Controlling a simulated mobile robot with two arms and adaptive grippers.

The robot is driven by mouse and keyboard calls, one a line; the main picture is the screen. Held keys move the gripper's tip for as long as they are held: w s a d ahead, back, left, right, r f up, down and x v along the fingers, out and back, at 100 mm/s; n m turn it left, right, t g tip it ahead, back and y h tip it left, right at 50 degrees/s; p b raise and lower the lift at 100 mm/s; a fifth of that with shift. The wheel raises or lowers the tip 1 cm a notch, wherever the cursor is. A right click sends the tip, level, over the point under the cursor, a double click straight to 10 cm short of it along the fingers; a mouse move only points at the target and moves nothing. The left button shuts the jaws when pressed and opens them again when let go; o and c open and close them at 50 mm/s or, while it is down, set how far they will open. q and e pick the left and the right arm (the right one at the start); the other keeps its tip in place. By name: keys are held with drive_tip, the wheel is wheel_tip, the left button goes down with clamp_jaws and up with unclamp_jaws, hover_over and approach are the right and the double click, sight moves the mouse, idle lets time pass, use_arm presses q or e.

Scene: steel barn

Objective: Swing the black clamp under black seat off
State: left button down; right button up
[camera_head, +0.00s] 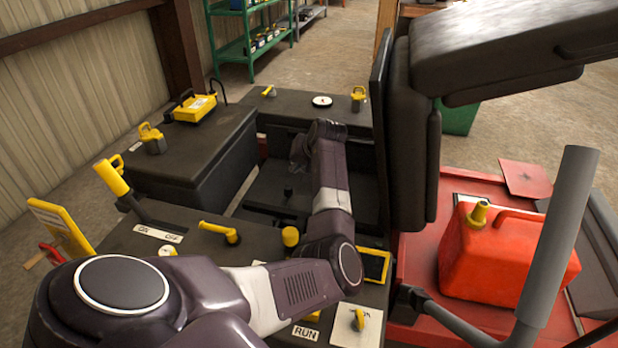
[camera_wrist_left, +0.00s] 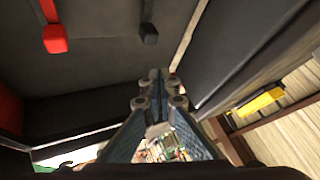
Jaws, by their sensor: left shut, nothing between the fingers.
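In the left wrist view, a black lever with a blocky end (camera_wrist_left: 148,32) hangs from a dark surface, beside a similar red lever (camera_wrist_left: 54,38). I take the black one for the clamp. My left gripper (camera_wrist_left: 158,88) is shut and empty, with its fingertips below the black lever in the picture and apart from it. In the head view, the black seat (camera_head: 510,45) is at the upper right, next to an upright black pad (camera_head: 410,140). My left arm reaches into the dark footwell; its fingers are mostly hidden there. My right gripper is out of view.
A red fuel can (camera_head: 505,255) stands on the red deck at right, near a grey post (camera_head: 560,235). Dark consoles with yellow levers (camera_head: 220,231) border the footwell. A yellow box (camera_head: 195,107) lies on the left console. A green shelf (camera_head: 245,40) stands behind.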

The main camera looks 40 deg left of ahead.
use_arm(q)
drive_tip(key=d+f+m+g, duration=0.1)
drive_tip(key=d, duration=0.5)
drive_tip(key=shift+s+d+f, duration=0.25)
drive_tip(key=shift+s+f, duration=0.15)
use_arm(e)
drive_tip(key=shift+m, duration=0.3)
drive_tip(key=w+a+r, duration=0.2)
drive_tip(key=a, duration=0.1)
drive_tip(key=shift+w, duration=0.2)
